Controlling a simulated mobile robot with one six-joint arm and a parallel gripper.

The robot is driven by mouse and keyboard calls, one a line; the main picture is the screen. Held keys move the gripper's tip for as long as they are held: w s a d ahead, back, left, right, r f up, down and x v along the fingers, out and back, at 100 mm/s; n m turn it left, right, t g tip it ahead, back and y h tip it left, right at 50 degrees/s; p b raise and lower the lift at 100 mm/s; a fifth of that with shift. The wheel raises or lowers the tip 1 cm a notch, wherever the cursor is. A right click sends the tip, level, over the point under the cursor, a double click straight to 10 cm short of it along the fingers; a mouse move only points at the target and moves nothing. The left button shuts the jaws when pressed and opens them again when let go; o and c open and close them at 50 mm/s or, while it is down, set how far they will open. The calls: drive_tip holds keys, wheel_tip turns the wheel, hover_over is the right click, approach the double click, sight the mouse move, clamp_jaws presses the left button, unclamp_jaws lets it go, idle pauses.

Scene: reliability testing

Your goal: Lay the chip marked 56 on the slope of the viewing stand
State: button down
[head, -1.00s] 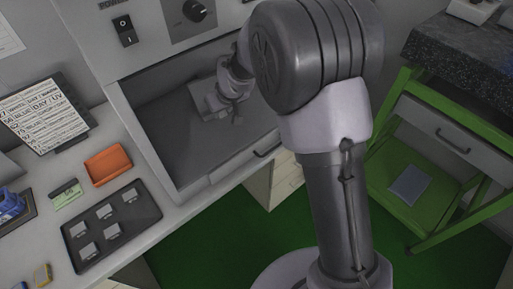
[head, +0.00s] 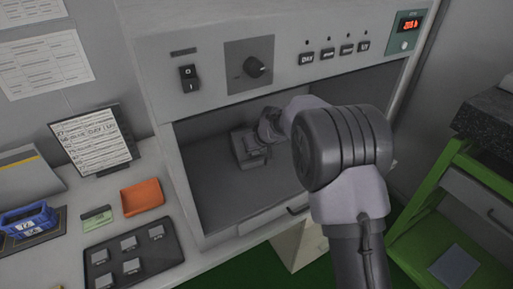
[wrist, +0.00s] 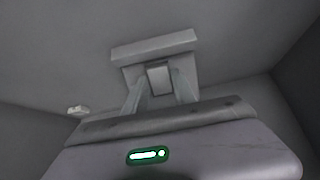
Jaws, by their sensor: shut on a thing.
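The grey viewing stand (head: 240,143) is inside the grey booth, on its floor toward the back. In the wrist view the stand (wrist: 154,46) is just beyond my fingertips. My gripper (head: 262,145) is in the booth at the stand, and it also shows in the wrist view (wrist: 158,86). It is shut on a small grey chip (wrist: 158,75), which appears in front of the stand's slope. I cannot tell whether the chip touches the slope. No number can be read on the chip.
The booth has side walls, a front lip and a top panel (head: 290,70) with switches close above my arm. Left of it are a black tray (head: 165,262) with several chips, an orange tray (head: 142,197) and a list board (head: 95,143). A small pale thing (wrist: 78,110) lies in the booth.

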drive_tip(key=c, duration=0.9)
unclamp_jaws()
drive_tip(key=shift+c, duration=0.2)
drive_tip(key=shift+r, duration=0.1)
drive_tip(key=p+v, duration=0.2)
drive_tip(key=v, duration=0.5)
drive_tip(key=shift+s, duration=0.15)
drive_tip(key=shift+d+r, duration=0.1)
